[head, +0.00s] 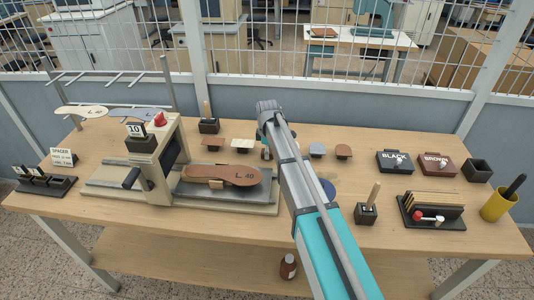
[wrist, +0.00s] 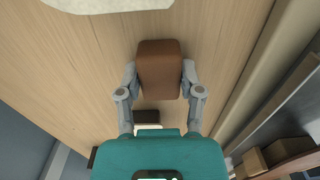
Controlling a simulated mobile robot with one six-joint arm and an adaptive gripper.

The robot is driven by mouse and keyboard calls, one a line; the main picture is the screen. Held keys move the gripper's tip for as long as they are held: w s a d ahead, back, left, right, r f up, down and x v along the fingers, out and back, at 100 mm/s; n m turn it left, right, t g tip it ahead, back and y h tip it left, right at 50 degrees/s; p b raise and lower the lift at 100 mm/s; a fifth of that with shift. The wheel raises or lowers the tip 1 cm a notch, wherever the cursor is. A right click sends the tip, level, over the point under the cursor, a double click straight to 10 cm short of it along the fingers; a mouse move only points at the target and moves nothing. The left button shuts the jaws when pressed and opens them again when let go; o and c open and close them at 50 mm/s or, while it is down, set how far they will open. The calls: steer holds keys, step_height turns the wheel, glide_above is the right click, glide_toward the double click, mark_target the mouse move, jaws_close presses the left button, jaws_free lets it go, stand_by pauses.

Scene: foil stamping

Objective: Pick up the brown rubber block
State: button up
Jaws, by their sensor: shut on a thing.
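The brown rubber block (wrist: 159,58) is in the upper middle of the wrist view, a rounded brown piece over the wood table top. My gripper (wrist: 159,78) has one grey finger on each side of it and is shut on it. Whether the block touches the table cannot be told. In the head view my grey and teal arm reaches over the middle of the table (head: 130,237), and the gripper and held block cannot be made out there.
The stamping press (head: 156,165) with a brown sole (head: 232,174) stands left of my arm. Small stamp-like pieces (head: 343,151) sit near the back middle. The black pad box (head: 395,163), brown pad box (head: 437,166) and yellow cup (head: 495,206) stand right. A wire fence runs behind.

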steer(key=shift+r, duration=0.15)
step_height(320, 180, up, 3)
steer(key=p, duration=0.3)
steer(key=s+d+r+p, duration=0.5)
steer(key=s+r+p, duration=0.4)
steer(key=s, duration=0.4)
steer(key=shift+d+r+p, duration=0.15)
steer(key=shift+r+p, duration=0.2)
steer(key=shift+p, duration=0.15)
steer(key=o, duration=0.5)
steer(key=c, duration=0.4)
steer(key=shift+o, duration=0.2)
step_height(320, 180, down, 2)
steer(key=shift+f+b, duration=0.15)
steer(key=shift+b, duration=1)
